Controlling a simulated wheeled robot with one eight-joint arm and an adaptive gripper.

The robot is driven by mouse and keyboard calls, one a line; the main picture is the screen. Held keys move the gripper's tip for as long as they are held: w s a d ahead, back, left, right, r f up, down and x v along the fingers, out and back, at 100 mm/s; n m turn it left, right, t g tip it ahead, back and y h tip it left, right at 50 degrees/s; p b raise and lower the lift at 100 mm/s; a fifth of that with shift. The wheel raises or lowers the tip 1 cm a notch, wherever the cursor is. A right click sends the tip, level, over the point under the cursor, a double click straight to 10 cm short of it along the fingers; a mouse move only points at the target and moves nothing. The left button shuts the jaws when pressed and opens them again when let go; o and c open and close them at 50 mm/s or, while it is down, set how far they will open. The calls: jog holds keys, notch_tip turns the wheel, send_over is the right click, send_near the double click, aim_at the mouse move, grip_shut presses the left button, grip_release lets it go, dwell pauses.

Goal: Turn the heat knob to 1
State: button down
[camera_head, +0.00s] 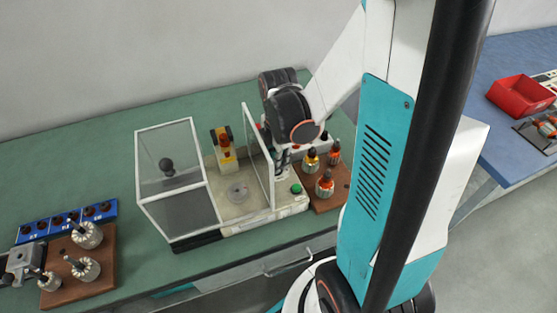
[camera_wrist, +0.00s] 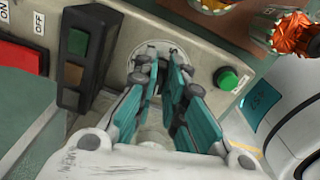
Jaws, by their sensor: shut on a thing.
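The heat knob is on the machine's light panel in the wrist view, in a pale round dial (camera_wrist: 172,48). My gripper (camera_wrist: 163,70) has its two teal fingers at this dial, one on each side of the knob, and is shut on it. The fingers hide most of the knob, so I cannot read its pointer or any numbers. In the head view my gripper (camera_head: 283,158) is at the right end of the winding machine (camera_head: 262,220), low beside the clear guard, and the knob cannot be made out there.
A green button (camera_wrist: 226,79) is close right of the fingers. A black switch block (camera_wrist: 86,62) and a red switch (camera_wrist: 18,54) are to the left. A wooden board (camera_head: 328,202) with orange-topped armatures stands beside the machine. A clear guard panel (camera_head: 257,152) stands close by.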

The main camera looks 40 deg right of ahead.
jog(key=c, duration=1.7)
grip_release()
jog(key=shift+o, duration=0.2)
jog(key=shift+r, duration=0.1)
jog(key=shift+r, duration=3.7)
